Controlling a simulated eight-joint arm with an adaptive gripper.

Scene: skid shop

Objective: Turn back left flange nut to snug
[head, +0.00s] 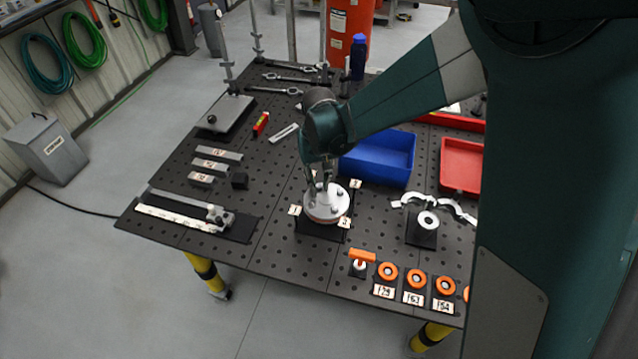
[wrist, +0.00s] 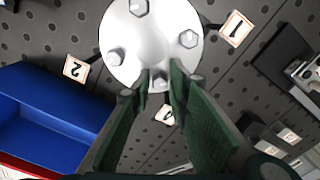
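The pale round flange (head: 324,207) sits on a dark base on the perforated table, with studs and nuts around its face. It also shows in the wrist view (wrist: 150,38), with three nuts clear of my fingers. My gripper (head: 319,184) points down over the flange's back edge. In the wrist view my gripper's green fingers (wrist: 161,76) stand a little apart, one on each side of the back left nut (wrist: 160,84). Whether the pads touch that nut cannot be seen. Number tags stand around the flange, including tag 1 (head: 295,210).
A blue bin (head: 378,158) stands close behind and right of the flange. Red trays (head: 461,165) are farther right. Orange rings (head: 388,271) with number cards line the front edge. Metal bars (head: 218,153) lie at left. The table just left of the flange is mostly clear.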

